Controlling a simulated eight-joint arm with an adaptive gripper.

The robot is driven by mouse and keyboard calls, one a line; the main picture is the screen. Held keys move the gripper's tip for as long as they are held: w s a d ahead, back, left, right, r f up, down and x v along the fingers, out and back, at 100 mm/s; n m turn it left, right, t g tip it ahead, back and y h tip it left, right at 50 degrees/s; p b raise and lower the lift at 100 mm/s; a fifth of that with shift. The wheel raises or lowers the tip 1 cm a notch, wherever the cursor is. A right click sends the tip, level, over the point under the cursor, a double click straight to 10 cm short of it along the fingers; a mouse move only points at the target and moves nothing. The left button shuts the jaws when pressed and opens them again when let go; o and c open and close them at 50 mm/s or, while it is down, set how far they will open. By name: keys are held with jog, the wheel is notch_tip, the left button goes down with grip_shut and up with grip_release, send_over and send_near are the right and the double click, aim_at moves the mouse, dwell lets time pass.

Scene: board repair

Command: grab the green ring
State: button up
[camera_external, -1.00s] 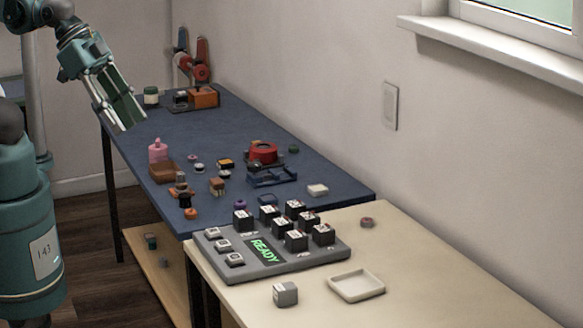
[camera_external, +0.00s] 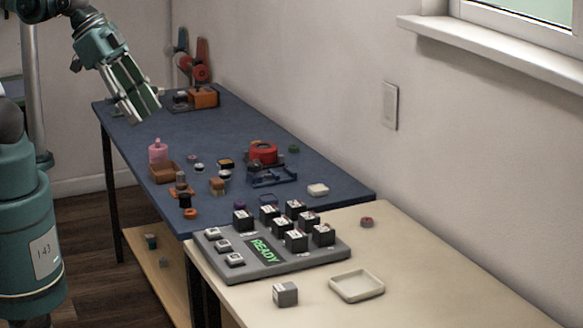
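A small dark green piece (camera_external: 293,148), likely the green ring, lies on the blue table's right side, close to the wall and just beyond the red round part. It is too small here to make out a hole. My gripper (camera_external: 146,114) is above the far left part of the blue table, well to the left of the green piece. It points down and to the right. Its two fingers look apart, with nothing seen between them.
A red round part (camera_external: 263,152) and a dark blue frame (camera_external: 273,177) stand near the green piece. A pink bottle (camera_external: 158,151), a brown box (camera_external: 164,172) and several small parts sit mid-table. The far middle of the blue table (camera_external: 232,125) is clear.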

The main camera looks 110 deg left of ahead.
jog(key=w+a+r+n+g+y, duration=0.1)
jog(key=w+a+r+n+g, duration=0.2)
jog(key=w+a, duration=1.2)
jog(key=w+a+f+n+g, duration=0.1)
jog(key=w+a+f+n, duration=0.1)
jog(key=a, duration=1)
jog(key=w+a+f+n, duration=0.2)
jog(key=a+f+n, duration=0.1)
jog(key=a, duration=0.8)
jog(key=s+a+f+n+g, duration=0.15)
jog(key=a+f, duration=0.35)
jog(key=a, duration=0.6)
jog(key=a+f+n, duration=0.2)
jog(key=a+f, duration=0.3)
jog(key=a, duration=0.7)
jog(key=s+a+f, duration=0.3)
jog(key=a+f, duration=0.1)
jog(key=a, duration=0.1)
jog(key=s+a+f+n+g+h, duration=0.1)
jog(key=s+a+f, duration=0.2)
jog(key=a+f, duration=0.2)
jog(key=s+a+f+n+p, duration=0.1)
jog(key=s+a+f, duration=0.2)
jog(key=a, duration=0.4)
jog(key=shift+a+f+n, duration=0.1)
jog(key=shift+f+n, duration=0.15)
jog(key=shift+f, duration=0.65)
jog(key=shift+s+a+f, duration=0.25)
jog(key=shift+a+f, duration=0.1)
